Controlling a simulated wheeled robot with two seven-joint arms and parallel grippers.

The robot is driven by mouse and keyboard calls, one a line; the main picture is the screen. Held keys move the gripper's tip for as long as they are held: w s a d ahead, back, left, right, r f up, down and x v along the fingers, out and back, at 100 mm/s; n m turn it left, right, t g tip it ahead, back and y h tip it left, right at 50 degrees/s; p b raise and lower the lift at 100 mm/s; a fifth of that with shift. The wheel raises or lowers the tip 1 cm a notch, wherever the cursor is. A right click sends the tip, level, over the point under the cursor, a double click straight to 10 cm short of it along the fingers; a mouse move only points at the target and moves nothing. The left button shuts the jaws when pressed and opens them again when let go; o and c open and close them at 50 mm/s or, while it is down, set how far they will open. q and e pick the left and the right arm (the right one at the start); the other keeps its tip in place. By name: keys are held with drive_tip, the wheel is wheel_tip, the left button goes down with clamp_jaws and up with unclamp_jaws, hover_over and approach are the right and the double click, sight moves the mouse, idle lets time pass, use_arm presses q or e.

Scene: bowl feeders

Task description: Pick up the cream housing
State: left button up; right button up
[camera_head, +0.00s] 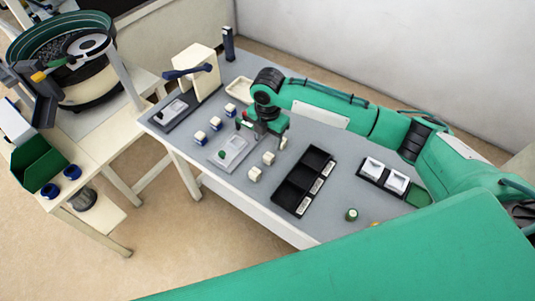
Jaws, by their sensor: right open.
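Three small cream housings stand in a slanted row on the grey table: a near one (254,174), a middle one (268,157) and a far one (283,143), partly hidden by my right gripper. My right gripper (262,137) is open and points down, close to the far and middle housings. I cannot tell its exact height above the table. Nothing shows between its fingers. My left gripper is not in view.
A light grey fixture plate (229,152) lies left of the housings. Cream-and-blue parts (215,124) stand behind it. A black compartment tray (303,181) is to the right. A lever press (196,72) and a cream tray (240,86) are farther back.

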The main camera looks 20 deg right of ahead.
hover_over(269, 156)
drive_tip(key=f, duration=0.4)
drive_tip(key=shift+a+f, duration=0.2)
drive_tip(key=shift+f, duration=0.1)
drive_tip(key=shift+d+f+p, duration=0.15)
drive_tip(key=shift+f+p, duration=0.55)
drive_tip(key=shift+f, duration=1.95)
drive_tip(key=c, duration=1)
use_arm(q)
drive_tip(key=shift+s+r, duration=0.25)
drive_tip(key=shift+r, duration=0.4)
use_arm(e)
drive_tip(key=shift+c, duration=0.2)
drive_tip(key=shift+r, duration=0.15)
